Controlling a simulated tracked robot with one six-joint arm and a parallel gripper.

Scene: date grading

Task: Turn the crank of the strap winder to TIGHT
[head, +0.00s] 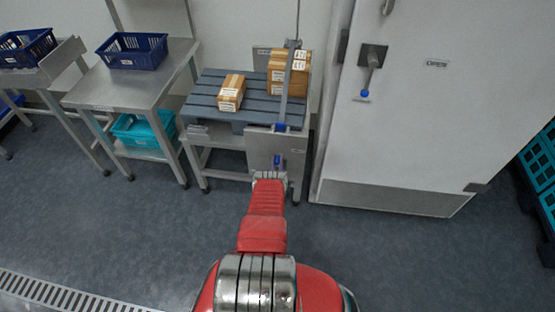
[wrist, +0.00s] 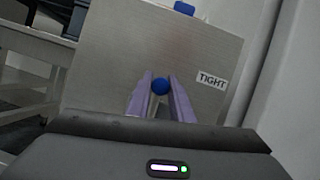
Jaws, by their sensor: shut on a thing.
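The strap winder (head: 262,142) is a grey metal panel on the front of the pallet stand, and it fills the middle of the wrist view (wrist: 120,50). Its crank shows a blue knob (wrist: 160,87), also visible in the head view (head: 277,160). A white label reading TIGHT (wrist: 212,79) is on the panel to the right of the knob. My gripper (wrist: 160,82) reaches the panel front, its two pale purple fingers shut on the blue knob. The crank's arm is hidden, so its angle cannot be told.
A grey slatted pallet (head: 205,104) bears cardboard cartons (head: 232,86), with a grey upright strap (head: 287,85) near the right ones. A white door (head: 420,110) with a handle (head: 371,62) stands close on the right. A steel table (head: 150,75) stands left. Floor in front is clear.

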